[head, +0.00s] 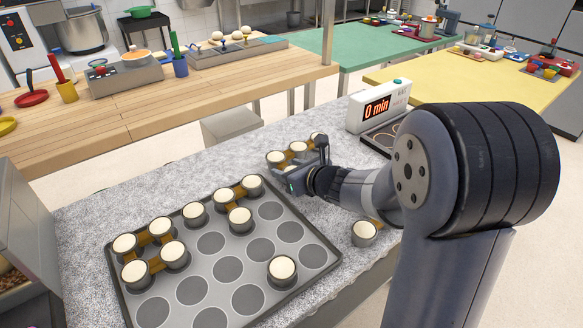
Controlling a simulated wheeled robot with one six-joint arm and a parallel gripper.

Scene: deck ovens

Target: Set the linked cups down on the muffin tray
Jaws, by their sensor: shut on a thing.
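My gripper (304,176) is shut on a group of linked cups (277,159), just beyond the tray's far right corner. Three cream-topped cups of it show in a row with brown links; the gripper hides part of it. I cannot tell whether it touches the counter. The dark muffin tray (210,243) lies on the speckled counter at the lower left, with many empty round wells. Cups stand in its left and far wells, including a linked group (135,272) at the left and a linked pair (240,218). A single cup (282,270) stands near the right side.
Another cup (364,233) with a brown link stands on the counter right of the tray, partly behind my arm. A timer reading "0 min" (377,107) stands at the counter's back right. A wooden table (150,115) lies beyond.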

